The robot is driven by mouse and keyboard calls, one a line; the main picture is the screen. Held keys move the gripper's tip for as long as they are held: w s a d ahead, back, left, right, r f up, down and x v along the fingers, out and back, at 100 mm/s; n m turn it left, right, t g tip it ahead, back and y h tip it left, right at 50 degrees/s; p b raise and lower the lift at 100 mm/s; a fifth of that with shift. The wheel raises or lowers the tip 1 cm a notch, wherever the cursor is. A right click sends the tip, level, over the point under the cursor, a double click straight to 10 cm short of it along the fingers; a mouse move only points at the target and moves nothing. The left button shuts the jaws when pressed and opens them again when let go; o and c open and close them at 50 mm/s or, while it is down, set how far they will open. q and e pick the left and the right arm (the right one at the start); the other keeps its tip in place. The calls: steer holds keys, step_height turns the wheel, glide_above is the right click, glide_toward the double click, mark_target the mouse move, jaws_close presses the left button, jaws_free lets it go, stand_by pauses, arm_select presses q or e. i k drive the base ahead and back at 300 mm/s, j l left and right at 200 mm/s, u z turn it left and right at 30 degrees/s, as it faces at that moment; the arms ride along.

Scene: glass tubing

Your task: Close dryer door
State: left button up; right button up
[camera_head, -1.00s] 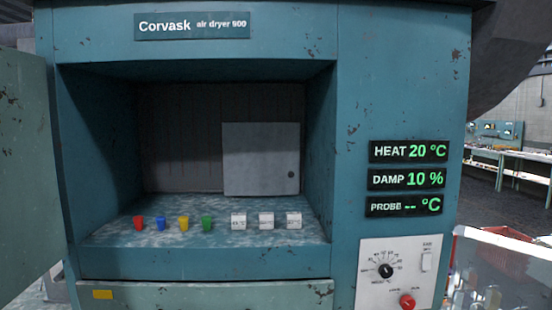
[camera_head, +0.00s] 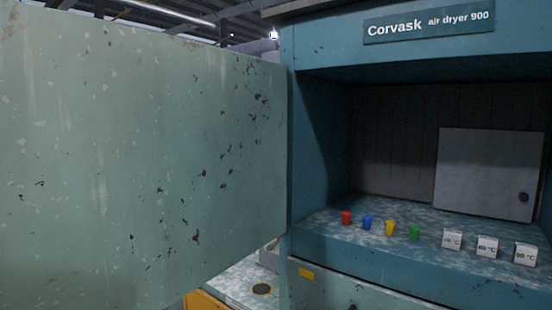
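The dryer door (camera_head: 130,160) is a pale green, chipped metal panel that fills the left half of the head view. It stands wide open, swung out to the left of the dryer opening. The teal dryer (camera_head: 320,160), labelled "Corvask air dryer 900", is on the right, partly cut off by the frame edge. Its chamber is open and its inside shows. No handle shows on the visible face of the door. Neither of my grippers is in view.
A grey panel (camera_head: 488,172) stands at the back.

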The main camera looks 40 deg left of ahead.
mark_target(139, 167)
steer(key=k+j+z, duration=0.2)
steer(key=k+j, duration=1)
steer(key=j, duration=0.3)
steer(key=j+z, duration=0.1)
steer(key=j, duration=0.25)
steer(key=k+j, duration=0.15)
steer(key=j, duration=0.25)
steer(key=i+j, duration=0.1)
steer(key=j, duration=0.25)
steer(key=i+j+z, duration=0.1)
steer(key=j, duration=0.25)
steer(key=i+j, duration=0.15)
steer(key=j, duration=0.2)
steer(key=i+j+z, duration=0.1)
steer(key=i+j, duration=0.15)
steer(key=j, duration=0.1)
